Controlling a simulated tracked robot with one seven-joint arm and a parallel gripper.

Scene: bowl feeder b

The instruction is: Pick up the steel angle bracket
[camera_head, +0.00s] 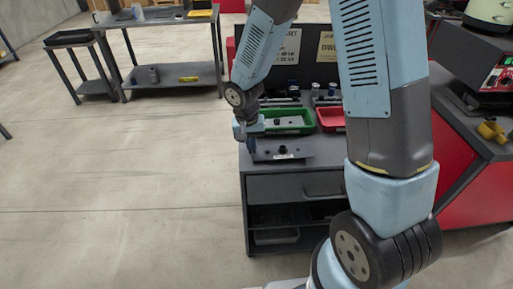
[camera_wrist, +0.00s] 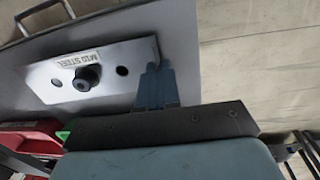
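A flat grey steel plate (camera_wrist: 110,57), labelled "M10 STEEL", has a black knob and dark round holes. It lies on the grey bench top and also shows in the head view (camera_head: 297,155). I take it to be the steel angle bracket, but an upright leg is not clear. A dark narrow edge shows at its end beside my fingers. My gripper (camera_wrist: 157,80) points down at that end, and its blue fingers are close together. I cannot tell whether they touch or hold the plate. In the head view my gripper (camera_head: 250,146) is at the plate's left end.
A green bin (camera_head: 306,127) and a red bin (camera_head: 329,119) stand behind the plate. Small bottles stand behind them. The bench (camera_head: 262,187) has a drawer and lower shelf. A red cabinet (camera_head: 478,195) is at right. Open floor lies left.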

